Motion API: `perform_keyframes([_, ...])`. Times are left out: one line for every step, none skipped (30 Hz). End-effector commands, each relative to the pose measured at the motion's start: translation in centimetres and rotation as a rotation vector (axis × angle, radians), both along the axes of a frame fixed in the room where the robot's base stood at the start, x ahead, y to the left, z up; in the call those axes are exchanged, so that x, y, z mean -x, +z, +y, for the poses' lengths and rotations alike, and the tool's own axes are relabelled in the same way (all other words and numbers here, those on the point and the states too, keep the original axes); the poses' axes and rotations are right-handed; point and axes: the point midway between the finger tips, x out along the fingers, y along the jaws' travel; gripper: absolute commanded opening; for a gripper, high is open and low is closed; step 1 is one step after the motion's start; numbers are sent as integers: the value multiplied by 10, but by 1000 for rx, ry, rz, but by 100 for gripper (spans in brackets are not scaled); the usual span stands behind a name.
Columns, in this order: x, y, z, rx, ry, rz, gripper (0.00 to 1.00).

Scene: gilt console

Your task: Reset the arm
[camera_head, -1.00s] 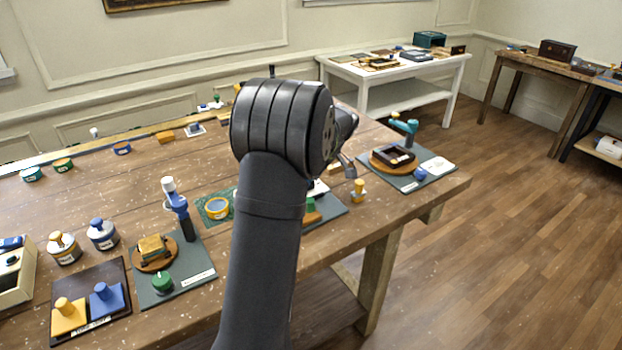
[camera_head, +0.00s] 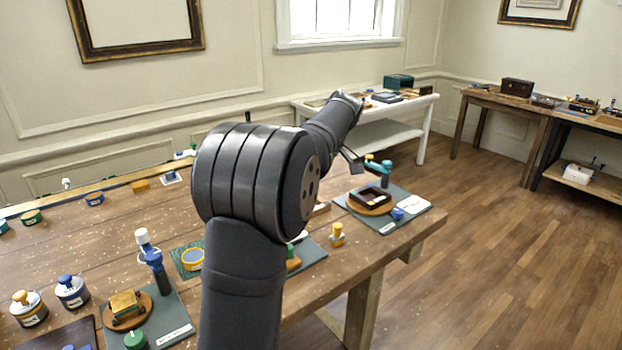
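My arm rises through the middle of the view, with its big dark elbow joint (camera_head: 250,180) above the wooden workbench (camera_head: 90,225). The forearm now points up and away to the right, toward the white table. A small dark piece (camera_head: 352,160) shows below the forearm's far end and may be part of my gripper. The fingers cannot be made out, so I cannot tell whether they are open or shut or hold anything.
A grey mat with a dark square frame on a round wooden base (camera_head: 370,201) is at the bench's right end. A yellow knobbed piece (camera_head: 337,235) stands nearby. Another mat holds a brass block (camera_head: 126,303). A white table (camera_head: 378,137) stands behind; the floor at right is clear.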

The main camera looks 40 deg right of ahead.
Motion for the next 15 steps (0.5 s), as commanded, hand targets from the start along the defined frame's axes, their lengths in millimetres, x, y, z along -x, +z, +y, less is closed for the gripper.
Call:
perform_keyframes([2, 5, -2, 1, -2, -1, 52])
perform_keyframes([3, 7, -2, 0, -1, 0, 52])
perform_keyframes([4, 10, -2, 1, 0, 0, 52])
perform_keyframes([4, 11, -3, 0, 0, 0, 52])
perform_keyframes([5, 12, -3, 0, 0, 0, 52])
perform_keyframes([5, 13, -3, 0, 0, 0, 52])
perform_keyframes([5, 13, -3, 0, 0, 0, 52])
perform_keyframes([5, 13, -3, 0, 0, 0, 52])
perform_keyframes([5, 13, -3, 1, 0, 1, 52])
perform_keyframes([5, 13, -3, 0, 0, 0, 52])
perform_keyframes([5, 13, -3, 0, 0, 0, 52])
perform_keyframes([5, 13, -3, 0, 0, 0, 52])
perform_keyframes([5, 13, -3, 0, 0, 0, 52])
perform_keyframes([5, 13, -3, 0, 0, 0, 52])
perform_keyframes([5, 13, -3, 0, 0, 0, 52])
